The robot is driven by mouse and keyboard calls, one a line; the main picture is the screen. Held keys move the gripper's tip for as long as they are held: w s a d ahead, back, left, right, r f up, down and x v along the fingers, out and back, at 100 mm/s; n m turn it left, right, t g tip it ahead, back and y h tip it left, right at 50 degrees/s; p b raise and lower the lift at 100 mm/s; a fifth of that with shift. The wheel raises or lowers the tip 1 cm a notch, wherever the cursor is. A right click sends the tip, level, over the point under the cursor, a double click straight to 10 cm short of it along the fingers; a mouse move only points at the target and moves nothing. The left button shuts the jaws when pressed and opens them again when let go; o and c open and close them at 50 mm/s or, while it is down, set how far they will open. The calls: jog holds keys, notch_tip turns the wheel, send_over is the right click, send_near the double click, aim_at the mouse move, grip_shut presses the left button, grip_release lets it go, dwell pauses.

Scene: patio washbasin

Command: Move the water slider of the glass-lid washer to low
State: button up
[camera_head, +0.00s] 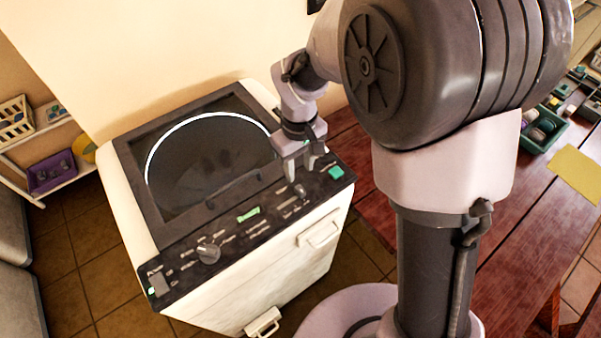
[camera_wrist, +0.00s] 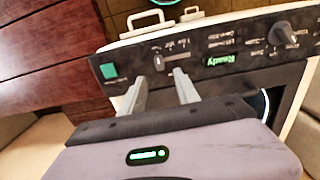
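The glass-lid washer (camera_head: 136,190) is white, with a dark framed lid that is shut and a black control panel along its front top edge. The water slider (camera_head: 299,190) is a small grey knob in a short slot near the panel's right end. In the wrist view the slider knob (camera_wrist: 159,62) sits at the left end of its slot, by small labels too blurred to read surely. My gripper (camera_head: 305,168) is above the panel, close to the slider. In the wrist view my gripper (camera_wrist: 159,90) has its fingers apart with nothing between them, just short of the knob.
A green button (camera_head: 336,172) is right of the slider. A lit green display (camera_head: 248,214) and a round dial (camera_head: 208,252) are to its left. A handle (camera_head: 320,234) juts from the washer's front. A wooden table (camera_head: 540,215) stands at the right, and a shelf with a purple bin (camera_head: 52,172) at the left.

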aim_at(299, 189)
notch_tip(299, 189, down, 9)
jog(key=shift+f+b, duration=0.1)
jog(key=shift+b, duration=0.65)
jog(key=shift+c, duration=0.2)
grip_shut()
dwell(0.7)
